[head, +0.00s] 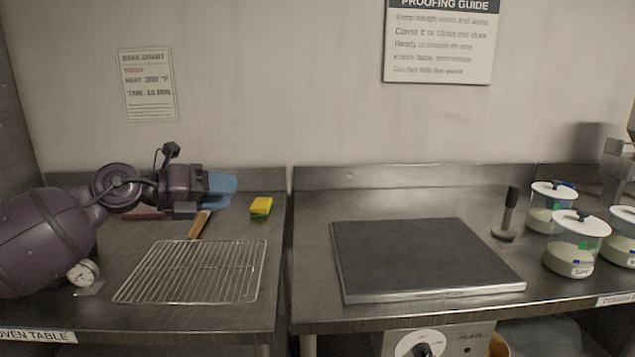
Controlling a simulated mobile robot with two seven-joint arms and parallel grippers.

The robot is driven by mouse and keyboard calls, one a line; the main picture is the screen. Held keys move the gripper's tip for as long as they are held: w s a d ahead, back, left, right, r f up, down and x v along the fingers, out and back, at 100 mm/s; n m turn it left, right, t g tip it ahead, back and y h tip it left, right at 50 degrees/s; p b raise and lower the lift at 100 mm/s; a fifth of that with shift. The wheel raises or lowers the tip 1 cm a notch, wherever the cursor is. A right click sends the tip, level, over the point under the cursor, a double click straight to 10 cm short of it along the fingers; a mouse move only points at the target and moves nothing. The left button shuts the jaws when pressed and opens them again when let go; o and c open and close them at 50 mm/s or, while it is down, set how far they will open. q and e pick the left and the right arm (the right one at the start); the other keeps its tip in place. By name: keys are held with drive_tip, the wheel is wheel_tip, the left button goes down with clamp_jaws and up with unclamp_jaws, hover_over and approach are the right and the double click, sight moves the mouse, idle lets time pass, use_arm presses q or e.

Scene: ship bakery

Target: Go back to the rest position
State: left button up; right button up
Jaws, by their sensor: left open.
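My left arm comes in from the left over the left steel table. My left gripper (220,188), with blue fingers, points right and hangs above the back of that table, left of a yellow and green sponge (261,207). It is open, and no object shows between its fingers. A wooden handle (199,224) lies below it, its upper end partly hidden by the gripper. My right gripper is not in view.
A wire rack (194,271) lies on the left table, with a dial gauge (83,273) beside it. A dark plate (422,259) sits on the right table (315,300). Lidded jars (576,245) and a black-handled tool (508,215) stand at the right. A narrow gap separates the tables.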

use_arm(q)
drive_tip(key=s+a+f+n+t+y+p, duration=0.1)
drive_tip(key=s+a+f+n+t+y, duration=0.2)
drive_tip(key=f+n, duration=0.55)
drive_tip(key=s+a+f+n+t+y, duration=0.1)
drive_tip(key=s+f+n+t+y, duration=0.2)
drive_tip(key=s+f+n, duration=0.5)
drive_tip(key=s+a+f+n+t+y+p, duration=0.1)
drive_tip(key=a+f+n+t+y, duration=0.2)
drive_tip(key=f+n, duration=0.65)
drive_tip(key=s+a+f+n+g+y, duration=0.1)
drive_tip(key=s+f+n, duration=0.2)
drive_tip(key=s, duration=0.6)
drive_tip(key=s+a+f+n+g+y, duration=0.1)
drive_tip(key=s+f+n, duration=0.3)
drive_tip(key=s+f, duration=0.4)
drive_tip(key=s+a+f+n+g+y+p, duration=0.1)
drive_tip(key=s+f+n+g+y, duration=0.1)
drive_tip(key=s, duration=0.8)
wheel_tip(320, 180, down, 4)
drive_tip(key=shift+r+n+g, duration=0.1)
drive_tip(key=shift+n+g, duration=0.6)
drive_tip(key=shift+n, duration=0.4)
drive_tip(key=shift+a, duration=0.15)
